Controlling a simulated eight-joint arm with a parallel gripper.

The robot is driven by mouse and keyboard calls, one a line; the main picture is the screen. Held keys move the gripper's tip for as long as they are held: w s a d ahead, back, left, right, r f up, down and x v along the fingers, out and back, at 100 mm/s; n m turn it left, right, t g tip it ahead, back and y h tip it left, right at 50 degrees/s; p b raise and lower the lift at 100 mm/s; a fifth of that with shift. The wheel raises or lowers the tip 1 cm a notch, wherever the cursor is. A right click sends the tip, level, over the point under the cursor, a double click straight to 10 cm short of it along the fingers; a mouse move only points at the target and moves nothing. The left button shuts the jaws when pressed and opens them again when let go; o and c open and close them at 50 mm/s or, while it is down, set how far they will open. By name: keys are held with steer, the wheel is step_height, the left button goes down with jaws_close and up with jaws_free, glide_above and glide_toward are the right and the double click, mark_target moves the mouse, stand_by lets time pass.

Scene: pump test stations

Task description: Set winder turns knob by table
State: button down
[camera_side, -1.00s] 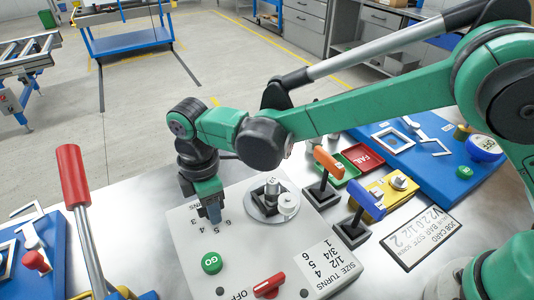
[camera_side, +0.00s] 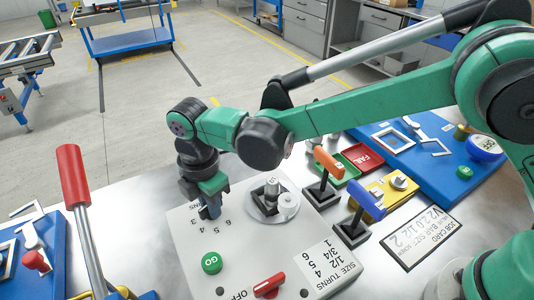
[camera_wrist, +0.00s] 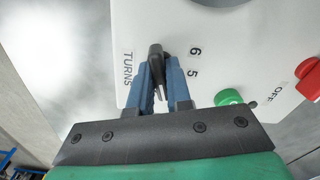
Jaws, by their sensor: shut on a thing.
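The winder is a light grey box (camera_side: 190,268) with a printed size/turns table (camera_side: 331,266) on its top. The TURNS knob is black and shows in the wrist view (camera_wrist: 156,62) between my gripper's blue fingers (camera_wrist: 160,82). My gripper (camera_side: 211,207) is shut on the knob in the side view, where the fingers hide it. The printed numbers 6 and 5 (camera_wrist: 194,62) show just right of the knob in the wrist view. I cannot tell which number the knob points to. A job card (camera_side: 421,240) lies right of the box; its size is hard to read.
The box also carries a green GO button (camera_side: 211,263), a red switch (camera_side: 269,285) and a round metal spindle (camera_side: 272,198). Orange (camera_side: 327,162) and blue (camera_side: 366,203) handled levers stand to its right. A red-handled lever (camera_side: 73,175) stands at left.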

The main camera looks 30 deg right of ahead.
steer(key=shift+n, duration=1.9)
steer(key=c, duration=0.8)
jaws_free()
steer(key=shift+r, duration=2.85)
